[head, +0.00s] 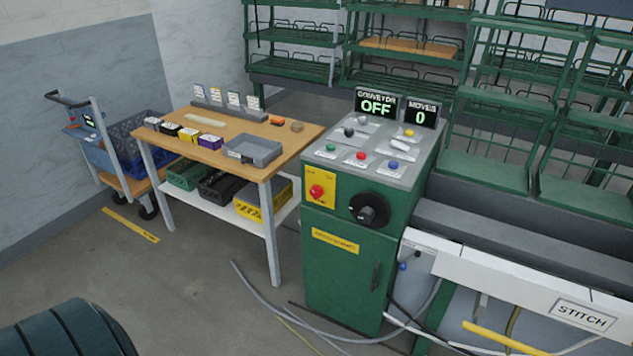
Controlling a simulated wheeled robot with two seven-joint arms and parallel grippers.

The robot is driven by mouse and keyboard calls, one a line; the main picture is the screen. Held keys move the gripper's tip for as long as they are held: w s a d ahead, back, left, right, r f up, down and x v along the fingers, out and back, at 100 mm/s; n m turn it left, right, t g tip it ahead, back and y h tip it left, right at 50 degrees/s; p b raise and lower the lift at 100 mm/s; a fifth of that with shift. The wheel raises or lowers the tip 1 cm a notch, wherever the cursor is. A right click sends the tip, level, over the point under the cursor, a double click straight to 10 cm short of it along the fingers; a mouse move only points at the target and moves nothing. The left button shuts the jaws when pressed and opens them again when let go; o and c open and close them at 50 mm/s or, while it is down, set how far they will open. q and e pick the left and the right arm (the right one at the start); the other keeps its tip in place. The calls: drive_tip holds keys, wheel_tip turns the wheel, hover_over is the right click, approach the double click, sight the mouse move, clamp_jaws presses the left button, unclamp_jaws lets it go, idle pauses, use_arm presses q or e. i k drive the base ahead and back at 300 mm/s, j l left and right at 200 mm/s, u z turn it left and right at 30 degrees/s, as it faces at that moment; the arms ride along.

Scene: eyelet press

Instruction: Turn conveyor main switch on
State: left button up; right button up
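The green control cabinet (345,275) stands right of the middle in the head view. A black rotary knob (368,211) on a dark round plate sits on its upper front and looks like the main switch. A yellow plate with a red knob (317,192) is to its left. The display (376,104) on top reads "CONVEYOR OFF", and the one beside it (420,113) reads "MOVES 0". Several coloured buttons and switches cover the sloped panel (400,176). Neither gripper is in view.
A wooden-topped table (291,134) with a grey tray and small boxes stands left of the cabinet. A cart (128,180) with a blue crate is farther left. The conveyor (500,262) is at right. Cables (262,299) lie on the floor before the cabinet; green racks stand behind.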

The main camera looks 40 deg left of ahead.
sight(315, 191)
drive_tip(key=u, duration=1.1)
